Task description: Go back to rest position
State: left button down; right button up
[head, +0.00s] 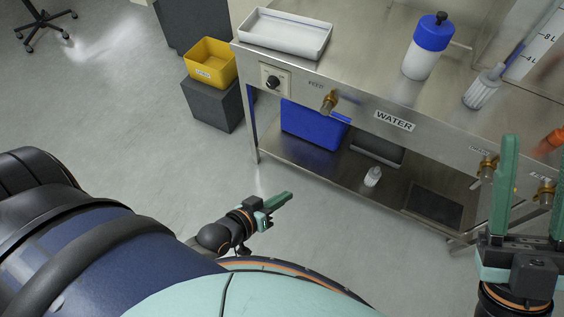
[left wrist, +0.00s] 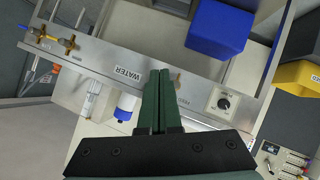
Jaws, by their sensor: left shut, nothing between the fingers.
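My left gripper (head: 278,202) is low over the floor in front of the steel bench, with its green fingers together and nothing between them. In the left wrist view the same fingers (left wrist: 157,98) lie side by side, pointing toward the bench front with the WATER label. My right gripper (head: 532,185) is at the right edge of the head view, in front of the bench. Its two green fingers point up and stand wide apart, with nothing seen between them.
The steel bench (head: 362,78) carries a white tray (head: 285,33) and a blue-and-white bottle (head: 427,47). Its lower shelf holds a blue bin (head: 314,124) and a small bottle (head: 372,176). A yellow bin (head: 209,62) stands on a grey block (head: 213,103).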

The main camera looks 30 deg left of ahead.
dwell(0.3)
jog(key=w+d+f+m+g+h+p, duration=0.1)
jog(key=w+f+m+g+h, duration=0.15)
jog(key=f, duration=0.45)
jog(key=w+d+f+m+g+h+p, duration=0.1)
jog(key=w+f+m+h, duration=0.2)
jog(key=f, duration=0.4)
jog(key=w+d+f+m+g+h+p, duration=0.1)
jog(key=w+f+m+h, duration=0.15)
jog(key=f+h, duration=0.4)
pick_arm(q)
jog(key=s+m, duration=0.1)
jog(key=s+a+m+g+y+p, duration=0.1)
jog(key=s+m, duration=0.1)
jog(key=s+r+m+g+p, duration=0.1)
jog(key=shift+s+a, duration=0.3)
jog(key=shift+a, duration=0.05)
pick_arm(e)
jog(key=s+f+m+g, duration=0.1)
jog(key=s+f+g, duration=0.1)
jog(key=f, duration=0.5)
jog(key=s+f+m+g, duration=0.1)
jog(key=s+f+g, duration=0.2)
jog(key=f, duration=0.4)
jog(key=s+d+f+m+g+h, duration=0.1)
jog(key=s+f+g, duration=0.2)
jog(key=s+f, duration=0.2)
notch_tip(320, 180, down, 3)
jog(key=shift+r, duration=0.1)
